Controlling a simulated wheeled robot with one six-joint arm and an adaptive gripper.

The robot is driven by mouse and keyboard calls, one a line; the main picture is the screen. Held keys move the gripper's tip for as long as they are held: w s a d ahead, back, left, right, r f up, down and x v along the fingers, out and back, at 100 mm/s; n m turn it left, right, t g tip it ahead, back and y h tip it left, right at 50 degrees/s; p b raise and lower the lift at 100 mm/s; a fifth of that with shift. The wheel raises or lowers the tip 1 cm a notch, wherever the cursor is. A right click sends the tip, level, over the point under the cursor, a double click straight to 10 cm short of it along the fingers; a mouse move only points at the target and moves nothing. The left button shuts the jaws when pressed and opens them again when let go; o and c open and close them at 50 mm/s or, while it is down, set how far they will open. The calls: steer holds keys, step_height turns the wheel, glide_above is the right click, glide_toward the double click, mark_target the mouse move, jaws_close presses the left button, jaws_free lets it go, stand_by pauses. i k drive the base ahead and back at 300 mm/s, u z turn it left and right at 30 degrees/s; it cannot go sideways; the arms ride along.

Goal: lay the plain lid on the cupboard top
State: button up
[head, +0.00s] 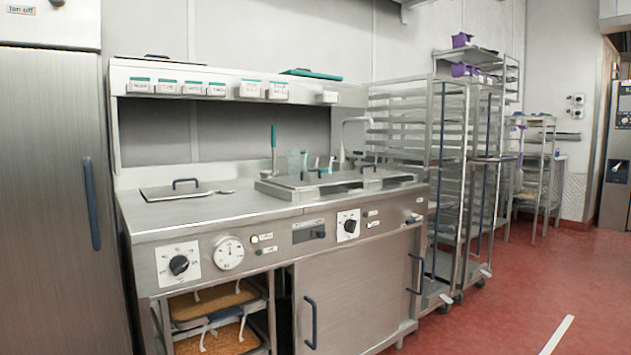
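A flat grey metal lid (165,194) with a dark arched handle lies on the left part of the steel worktop (150,219). A wider lid (300,180) with dark handles covers the raised kettle section at the back right of the same unit. I cannot tell for sure which one is the plain lid. The cupboard (345,290) with a steel door and dark bar handles is under the right part of the worktop. The worktop has bare metal in front of both lids. My gripper is not in view.
A ladle-like utensil (222,191) lies beside the left lid. A labelled shelf (225,76) with a green tray (310,74) runs above. A tap (343,135) stands behind the kettle. Wheeled racks (445,190) stand right, a tall steel cabinet (60,200) left. Red floor is clear at right.

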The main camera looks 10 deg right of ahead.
mark_target(220, 206)
steer(key=z, duration=0.6)
steer(key=i, duration=1.4)
steer(key=u, duration=0.15)
